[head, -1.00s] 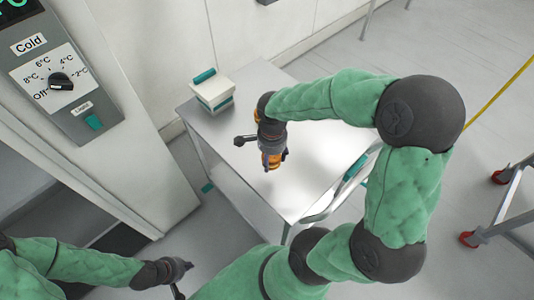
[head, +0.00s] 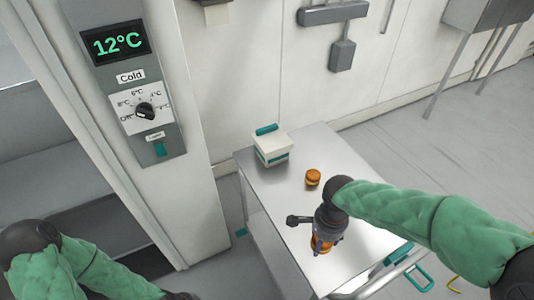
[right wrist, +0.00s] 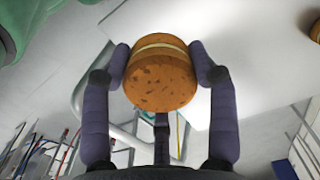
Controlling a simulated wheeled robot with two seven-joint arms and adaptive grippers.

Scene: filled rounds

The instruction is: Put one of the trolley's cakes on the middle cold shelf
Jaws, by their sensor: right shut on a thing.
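My right gripper (head: 324,232) is shut on a round orange-brown cake (head: 320,246) at the trolley (head: 350,262). In the right wrist view the held cake (right wrist: 160,80), with a pale filling band, sits between both fingertips. I cannot tell whether it touches the trolley top. A second cake (head: 313,177) stands on the trolley further back, and a sliver of a cake (right wrist: 316,32) shows at the right edge of the right wrist view. The cold cabinet (head: 200,190) is at the left; its middle shelf is not clearly seen. My left gripper is below the head view.
A white box with a teal handle (head: 271,150) stands on the trolley's back left corner. The cabinet's panel (head: 130,80) reads 12°C above a dial (head: 145,111). The trolley's handle (head: 385,272) is at its front right. Bare trolley top lies around the second cake.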

